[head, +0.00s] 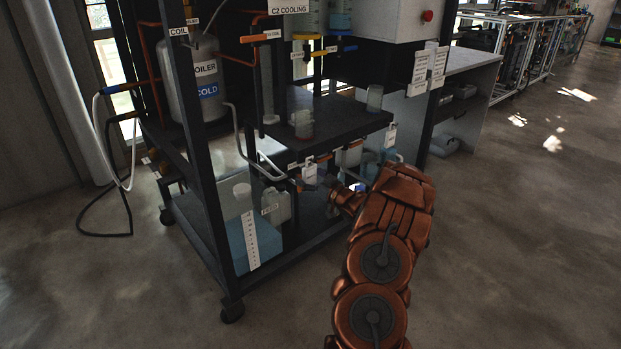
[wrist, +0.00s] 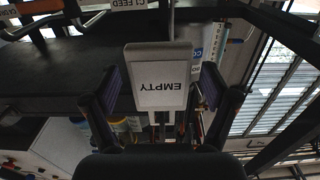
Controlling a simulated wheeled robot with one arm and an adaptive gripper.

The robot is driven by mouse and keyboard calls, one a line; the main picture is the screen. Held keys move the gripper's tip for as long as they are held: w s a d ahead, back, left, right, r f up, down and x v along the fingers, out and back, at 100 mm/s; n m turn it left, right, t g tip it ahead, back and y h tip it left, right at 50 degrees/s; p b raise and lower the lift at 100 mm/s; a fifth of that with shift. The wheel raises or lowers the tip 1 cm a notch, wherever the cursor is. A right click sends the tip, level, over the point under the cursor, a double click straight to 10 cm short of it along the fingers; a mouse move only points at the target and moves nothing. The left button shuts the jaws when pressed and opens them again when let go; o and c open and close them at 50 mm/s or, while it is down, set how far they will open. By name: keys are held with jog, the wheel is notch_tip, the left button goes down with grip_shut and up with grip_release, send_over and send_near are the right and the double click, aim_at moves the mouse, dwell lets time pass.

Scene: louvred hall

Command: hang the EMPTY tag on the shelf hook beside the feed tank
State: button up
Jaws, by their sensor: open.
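The EMPTY tag (wrist: 160,82) is a white plate in a grey frame, its lettering upside down in the wrist view. My gripper (wrist: 160,90) is open, with one dark finger on each side of the tag and gaps visible between. In the head view my gripper (head: 336,193) is at the front of the rack's middle shelf, close to a small white tag (head: 310,173) whose lettering is too small to read. A tank with blue liquid and a scale strip (head: 258,243) stands on the bottom shelf; I cannot tell if it is the feed tank. The shelf hook is not clear.
The dark middle shelf (head: 335,122) carries small glassware, and labels and valves line its front edge. A white jug (head: 275,206) stands beside the blue tank. A boiler vessel (head: 195,80) is at the upper left. The floor (head: 520,240) to the right is clear.

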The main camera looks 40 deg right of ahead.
jog(key=shift+s+r+p, duration=0.15)
jog(key=shift+s+p, duration=0.2)
jog(key=shift+s, duration=0.75)
jog(key=s+p, duration=0.1)
jog(key=s, duration=0.3)
jog(key=shift+s, duration=0.4)
jog(key=s, duration=1.2)
jog(key=shift+a, duration=0.2)
